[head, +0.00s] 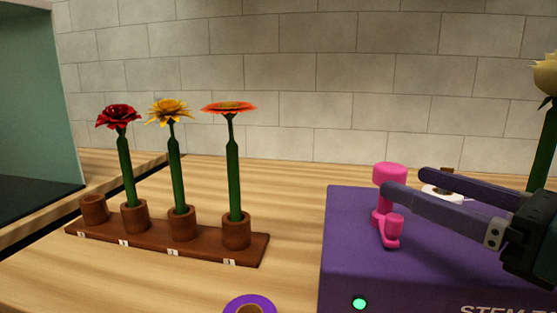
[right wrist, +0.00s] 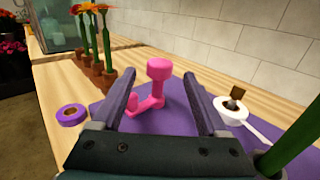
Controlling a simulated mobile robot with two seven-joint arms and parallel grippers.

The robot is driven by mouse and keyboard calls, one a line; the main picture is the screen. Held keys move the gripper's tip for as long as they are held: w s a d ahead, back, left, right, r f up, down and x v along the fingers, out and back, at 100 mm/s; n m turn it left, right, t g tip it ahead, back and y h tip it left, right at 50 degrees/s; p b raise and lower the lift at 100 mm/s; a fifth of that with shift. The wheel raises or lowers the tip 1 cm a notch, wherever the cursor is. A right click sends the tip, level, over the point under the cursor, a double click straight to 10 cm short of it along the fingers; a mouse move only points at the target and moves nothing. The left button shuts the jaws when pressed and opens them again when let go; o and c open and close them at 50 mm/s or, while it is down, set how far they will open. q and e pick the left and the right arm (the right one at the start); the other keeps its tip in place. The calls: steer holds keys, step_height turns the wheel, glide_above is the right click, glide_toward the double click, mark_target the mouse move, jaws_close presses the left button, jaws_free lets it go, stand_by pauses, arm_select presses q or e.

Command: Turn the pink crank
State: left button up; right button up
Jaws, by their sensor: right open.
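The pink crank (head: 389,175) stands on top of the purple box (head: 345,235), with a tall wide-capped knob and a low arm ending in a short stub. In the right wrist view the crank (right wrist: 158,72) shows between the two finger lines, its knob roughly midway. My right gripper (head: 406,181) reaches in from the right, open and empty. In the head view its near finger's tip overlaps the knob's stem; I cannot tell whether they touch. The gripper also shows in its wrist view (right wrist: 163,78). My left gripper is not in view.
A brown wooden rack (head: 195,252) holds red, yellow and orange flowers at left. A purple ring (head: 235,304) lies at the front. A pale yellow flower (head: 545,75) stands at far right. A green light (head: 359,303) glows on the box.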

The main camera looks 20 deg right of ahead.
mark_target(377, 166)
steer(key=p+x, duration=0.2)
steer(key=x, duration=0.4)
steer(key=shift+w+r, duration=0.15)
steer(key=shift+w, duration=0.05)
steer(key=shift+w+a, duration=0.2)
steer(key=shift+w, duration=0.45)
steer(key=shift+c, duration=1.4)
jaws_close()
